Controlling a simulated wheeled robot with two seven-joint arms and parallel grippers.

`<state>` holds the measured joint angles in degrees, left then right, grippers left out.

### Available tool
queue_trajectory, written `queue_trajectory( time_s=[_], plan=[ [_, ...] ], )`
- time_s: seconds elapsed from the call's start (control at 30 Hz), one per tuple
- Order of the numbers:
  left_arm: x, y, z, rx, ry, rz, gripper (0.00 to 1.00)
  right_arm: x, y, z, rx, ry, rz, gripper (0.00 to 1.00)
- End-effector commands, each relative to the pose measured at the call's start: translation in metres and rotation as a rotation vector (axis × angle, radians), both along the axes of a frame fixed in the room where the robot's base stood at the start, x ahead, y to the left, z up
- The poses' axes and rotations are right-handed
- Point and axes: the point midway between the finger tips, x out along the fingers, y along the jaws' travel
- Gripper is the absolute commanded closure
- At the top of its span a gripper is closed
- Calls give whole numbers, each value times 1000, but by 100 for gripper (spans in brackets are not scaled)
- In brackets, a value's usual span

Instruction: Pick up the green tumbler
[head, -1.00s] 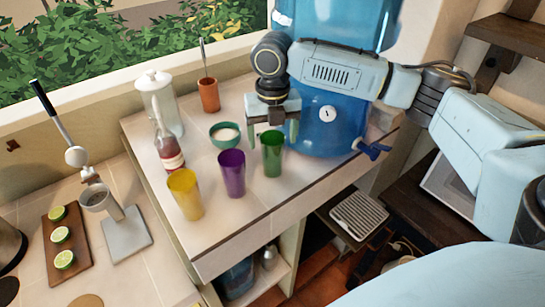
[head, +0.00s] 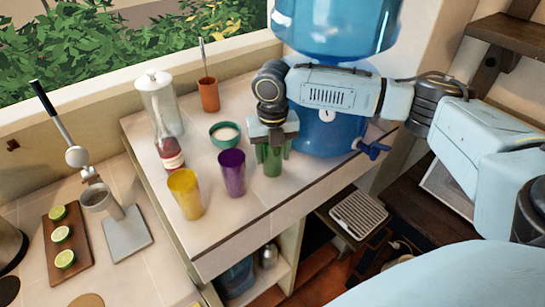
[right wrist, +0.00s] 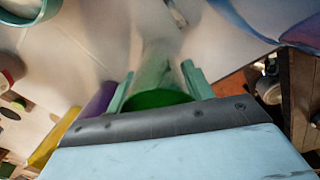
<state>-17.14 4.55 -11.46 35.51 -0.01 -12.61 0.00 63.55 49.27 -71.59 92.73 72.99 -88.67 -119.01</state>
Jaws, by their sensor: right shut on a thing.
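The green tumbler (head: 272,168) stands upright on the tiled shelf top, to the right of the purple tumbler (head: 232,173). My right gripper (head: 272,154) is over it from above, its fingers down on either side of the cup, shut on it. In the right wrist view the tumbler's green rim (right wrist: 158,98) shows between the two green fingers, partly hidden by the gripper body. My left gripper is not in view.
A yellow tumbler (head: 186,195) stands left of the purple one. A green bowl (head: 224,135) is just behind. A blue water dispenser (head: 340,133) stands close on the right. A bottle (head: 168,150) and a lidded jar (head: 160,100) are at the left.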

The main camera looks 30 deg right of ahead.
Motion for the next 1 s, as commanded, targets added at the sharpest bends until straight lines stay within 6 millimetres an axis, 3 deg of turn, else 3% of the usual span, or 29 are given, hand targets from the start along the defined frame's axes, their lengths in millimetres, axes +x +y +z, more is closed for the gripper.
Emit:
queue_trajectory(
  time_s=[0.1,0.43,0.7,1.0],
  plan=[
    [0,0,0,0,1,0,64,0,0,1,1,-1,0,75],
    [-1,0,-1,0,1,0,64,1,0,5,1,-3,0,75],
    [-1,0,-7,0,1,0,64,0,0,38,2,-4,-1,75],
    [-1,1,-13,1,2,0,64,-71,-10,34,-1,0,1,75]
  ],
)
